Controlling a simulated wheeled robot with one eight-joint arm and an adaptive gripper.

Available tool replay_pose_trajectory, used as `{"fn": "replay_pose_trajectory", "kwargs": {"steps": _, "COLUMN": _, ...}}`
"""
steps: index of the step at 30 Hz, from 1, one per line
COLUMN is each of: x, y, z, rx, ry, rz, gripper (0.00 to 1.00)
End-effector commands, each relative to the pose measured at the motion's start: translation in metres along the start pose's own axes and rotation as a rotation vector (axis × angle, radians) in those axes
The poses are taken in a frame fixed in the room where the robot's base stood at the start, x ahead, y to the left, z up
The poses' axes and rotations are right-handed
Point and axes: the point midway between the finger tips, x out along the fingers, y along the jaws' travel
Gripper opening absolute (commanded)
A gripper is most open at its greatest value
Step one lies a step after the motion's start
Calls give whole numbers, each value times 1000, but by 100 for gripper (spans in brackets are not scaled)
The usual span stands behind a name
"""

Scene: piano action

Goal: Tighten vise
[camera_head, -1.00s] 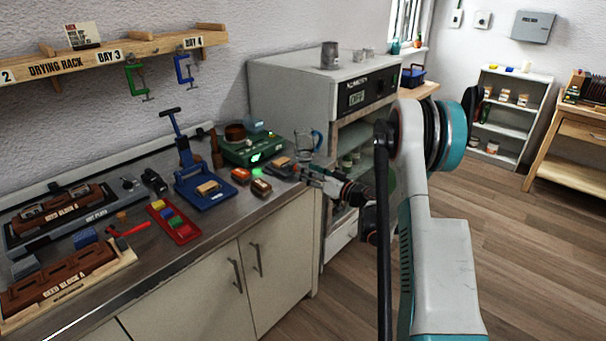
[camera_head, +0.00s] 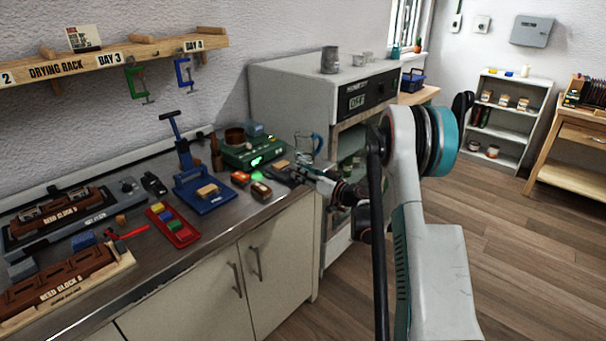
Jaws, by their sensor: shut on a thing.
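A small dark grey vise (camera_head: 278,174) stands near the right end of the steel worktop, with a tan block (camera_head: 281,164) at its top. My gripper (camera_head: 299,173) is at the vise's right end, above the counter's front right corner. It is shut on what looks like the vise handle. The handle is very small here and mostly hidden by the fingers, so its angle cannot be told.
A glass jug (camera_head: 304,146) stands just behind my gripper. A green device (camera_head: 252,152) and small orange (camera_head: 240,178) and brown (camera_head: 261,190) blocks are left of the vise. A blue press (camera_head: 205,194) stands further left. The oven cabinet (camera_head: 292,94) rises close behind my arm.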

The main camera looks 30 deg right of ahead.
Motion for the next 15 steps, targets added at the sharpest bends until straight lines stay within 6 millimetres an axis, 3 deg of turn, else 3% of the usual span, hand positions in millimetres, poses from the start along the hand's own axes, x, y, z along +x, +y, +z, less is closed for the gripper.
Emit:
{"fn": "replay_pose_trajectory", "kwargs": {"steps": 6, "x": 0, "y": 1, "z": 0, "rx": 107, "ry": 0, "rz": 0, "gripper": 1}}
{"fn": "replay_pose_trajectory", "kwargs": {"steps": 14, "x": 0, "y": 1, "z": 0, "rx": 115, "ry": 0, "rz": 0, "gripper": 1}}
{"fn": "replay_pose_trajectory", "kwargs": {"steps": 15, "x": 0, "y": 1, "z": 0, "rx": 115, "ry": 0, "rz": 0, "gripper": 30}}
